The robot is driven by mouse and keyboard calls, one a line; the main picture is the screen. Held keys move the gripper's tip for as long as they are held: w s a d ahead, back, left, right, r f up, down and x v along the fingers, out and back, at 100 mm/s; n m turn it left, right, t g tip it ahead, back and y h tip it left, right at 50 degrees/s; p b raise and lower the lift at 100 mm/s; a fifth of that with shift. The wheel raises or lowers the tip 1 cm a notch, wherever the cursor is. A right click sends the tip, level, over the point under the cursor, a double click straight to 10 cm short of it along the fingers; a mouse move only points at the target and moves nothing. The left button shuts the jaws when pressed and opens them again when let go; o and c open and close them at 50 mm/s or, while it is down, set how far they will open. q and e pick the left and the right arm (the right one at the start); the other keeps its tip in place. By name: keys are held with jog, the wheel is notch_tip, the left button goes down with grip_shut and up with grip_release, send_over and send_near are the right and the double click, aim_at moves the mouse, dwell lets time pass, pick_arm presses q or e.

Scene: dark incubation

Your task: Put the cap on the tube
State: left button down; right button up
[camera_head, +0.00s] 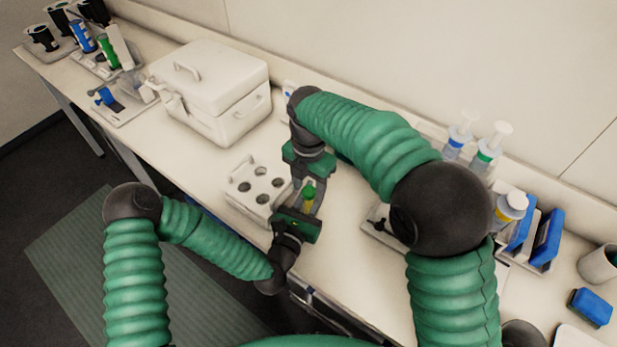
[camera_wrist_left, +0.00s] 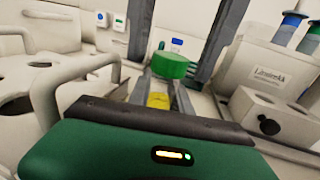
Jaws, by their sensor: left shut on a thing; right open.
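The tube (camera_head: 309,201), with yellow contents, is held up between the fingers of my left gripper (camera_head: 305,210), which is shut on it. The yellow part of the tube also shows in the left wrist view (camera_wrist_left: 158,101). The green cap (camera_wrist_left: 170,65) sits at the tube's top end and looks in line with it; how firmly it is seated cannot be told. My right gripper (camera_head: 310,174) comes from above. Its two fingers stand apart on either side of the cap in the left wrist view (camera_wrist_left: 183,50), open and clear of it.
A white rack with round holes (camera_head: 250,198) stands just left of the grippers. A white lidded box (camera_head: 215,90) is behind it. Bottles (camera_head: 510,207) and blue racks (camera_head: 545,238) stand at the right. A blue sponge-like block (camera_head: 590,307) lies near the right edge.

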jog(key=shift+c, duration=0.2)
grip_shut()
